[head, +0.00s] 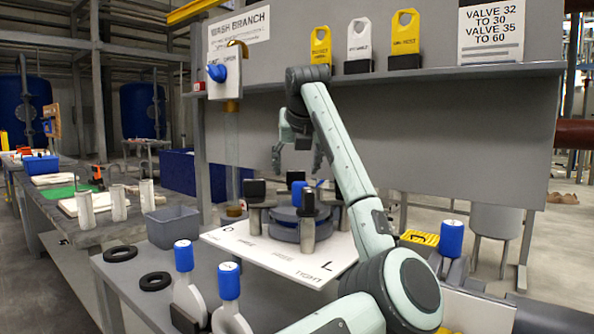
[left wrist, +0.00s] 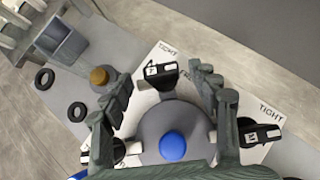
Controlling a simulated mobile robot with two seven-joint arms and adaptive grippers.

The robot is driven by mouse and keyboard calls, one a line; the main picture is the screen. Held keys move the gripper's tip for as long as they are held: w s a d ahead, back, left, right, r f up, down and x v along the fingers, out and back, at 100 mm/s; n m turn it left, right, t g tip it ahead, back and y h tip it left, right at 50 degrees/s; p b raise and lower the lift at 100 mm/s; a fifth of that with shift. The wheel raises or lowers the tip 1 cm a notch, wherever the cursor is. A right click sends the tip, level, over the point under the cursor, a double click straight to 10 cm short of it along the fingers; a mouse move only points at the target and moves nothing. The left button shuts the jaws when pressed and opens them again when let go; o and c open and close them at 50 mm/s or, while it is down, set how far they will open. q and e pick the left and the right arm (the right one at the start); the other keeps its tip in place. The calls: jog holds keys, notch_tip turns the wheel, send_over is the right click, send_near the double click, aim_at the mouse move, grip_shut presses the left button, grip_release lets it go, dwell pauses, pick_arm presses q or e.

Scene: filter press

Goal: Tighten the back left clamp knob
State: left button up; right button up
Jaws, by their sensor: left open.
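The press is a round grey disc (head: 288,215) on a white plate with TIGHT lettering. Black clamp knobs stand around a blue centre knob (head: 297,192), which also shows in the left wrist view (left wrist: 173,146). My left gripper (head: 298,163) is open and empty above the press in the head view. In the left wrist view its spread fingers (left wrist: 160,85) frame one black clamp knob (left wrist: 162,76), apparently the leftmost one (head: 255,188) in the head view. Contact is not visible. Another knob (left wrist: 260,133) lies outside the right finger. My right gripper is out of view.
A clear vertical column (head: 232,150) with a brass base stands close left of the press. A grey panel with tags rises behind.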

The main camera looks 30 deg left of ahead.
aim_at(297, 172)
pick_arm(q)
jog(key=shift+x, duration=1.55)
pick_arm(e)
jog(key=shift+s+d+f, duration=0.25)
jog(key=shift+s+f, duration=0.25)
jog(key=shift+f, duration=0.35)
pick_arm(q)
jog(key=shift+d, duration=0.1)
jog(key=c, duration=1.2)
jog(key=shift+o, duration=0.2)
jog(key=shift+n, duration=0.3)
jog(key=n+g+y, duration=0.2)
jog(key=n, duration=0.2)
jog(key=shift+w+r+g, duration=0.1)
jog(key=shift+g, duration=0.3)
jog(key=shift+n+g+y, duration=0.5)
jog(key=shift+n+g, duration=1.1)
jog(key=shift+n, duration=0.6)
